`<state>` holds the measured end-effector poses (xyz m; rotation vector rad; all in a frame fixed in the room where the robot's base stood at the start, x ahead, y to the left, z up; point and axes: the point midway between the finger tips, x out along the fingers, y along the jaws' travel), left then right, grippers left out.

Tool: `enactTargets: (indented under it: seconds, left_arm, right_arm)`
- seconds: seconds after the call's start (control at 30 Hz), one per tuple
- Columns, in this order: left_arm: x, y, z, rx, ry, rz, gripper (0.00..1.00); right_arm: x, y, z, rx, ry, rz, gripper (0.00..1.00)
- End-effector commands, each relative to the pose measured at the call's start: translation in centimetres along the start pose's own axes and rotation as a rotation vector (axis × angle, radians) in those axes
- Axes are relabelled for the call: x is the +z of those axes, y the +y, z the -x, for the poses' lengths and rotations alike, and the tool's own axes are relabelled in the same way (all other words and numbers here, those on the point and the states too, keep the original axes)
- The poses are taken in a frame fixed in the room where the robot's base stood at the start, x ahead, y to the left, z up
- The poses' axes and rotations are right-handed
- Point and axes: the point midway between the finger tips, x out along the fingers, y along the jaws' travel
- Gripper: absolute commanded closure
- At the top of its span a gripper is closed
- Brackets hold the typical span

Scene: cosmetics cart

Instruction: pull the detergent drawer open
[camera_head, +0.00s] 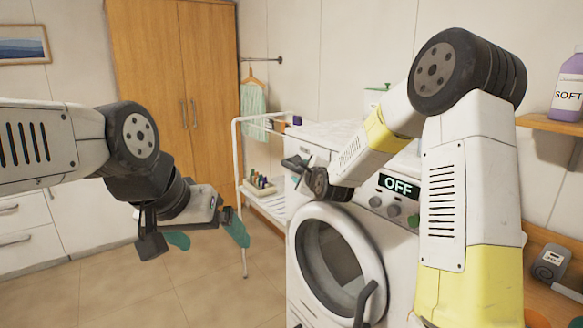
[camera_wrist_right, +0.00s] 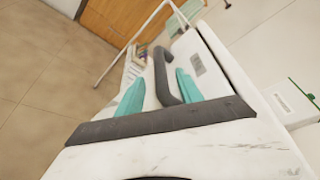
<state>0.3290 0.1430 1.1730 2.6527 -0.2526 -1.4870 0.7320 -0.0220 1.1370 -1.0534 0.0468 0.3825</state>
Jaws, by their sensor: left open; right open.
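The washing machine (camera_head: 395,250) stands right of centre in the head view, its display reading OFF. The detergent drawer is at the upper left of its front, mostly hidden there by my right gripper (camera_head: 300,163). In the right wrist view a dark curved handle (camera_wrist_right: 162,75) stands out from a white front (camera_wrist_right: 200,60) with a small label. My right gripper's teal fingers (camera_wrist_right: 158,95) are open, one on each side of this handle. Contact cannot be told. My left gripper (camera_head: 208,237) is open and empty over the floor at left.
The round washer door (camera_head: 335,262) with a dark handle (camera_head: 367,303) is below my right gripper. A white rack (camera_head: 262,192) with small bottles stands left of the washer. A wooden shelf (camera_head: 545,125) holds a purple bottle (camera_head: 567,90). The floor at left is clear.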

Motion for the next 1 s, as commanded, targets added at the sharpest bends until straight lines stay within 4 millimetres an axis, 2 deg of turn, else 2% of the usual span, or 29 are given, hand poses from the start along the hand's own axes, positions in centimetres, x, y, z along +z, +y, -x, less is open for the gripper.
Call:
enactTargets:
  seconds: [0.17, 0.4, 0.53, 0.7, 0.9, 0.93, 1.0]
  left_arm:
    - [0.0, 0.0, 0.0, 0.000, 0.000, 0.000, 0.07]
    - [0.0, 0.0, 0.0, 0.000, 0.000, 0.000, 0.07]
    - [0.0, 0.0, 0.0, 0.000, 0.000, 0.000, 0.07]
    - [0.0, 0.0, 0.0, 0.000, 0.000, 0.000, 0.07]
    - [0.0, 0.0, 0.0, 0.000, 0.000, 0.000, 0.07]
    - [0.0, 0.0, 0.0, 0.000, 0.000, 0.000, 0.07]
    - [0.0, 0.0, 0.0, 0.000, 0.000, 0.000, 0.07]
  right_arm:
    - [0.1, 0.1, -1.8, -0.006, -0.005, -0.019, 0.57]
    - [0.1, 0.1, -5.6, -0.006, -0.005, -0.016, 0.57]
    - [0.1, 0.1, -7.1, -0.005, -0.004, -0.017, 0.57]
    - [0.1, 0.0, -7.9, -0.005, -0.003, -0.016, 0.57]
    - [0.1, 0.0, -8.0, -0.005, -0.003, -0.015, 0.57]
    - [0.1, 0.0, -8.0, -0.005, -0.003, -0.015, 0.59]
    - [0.1, 0.0, -8.0, -0.005, -0.003, -0.015, 0.73]
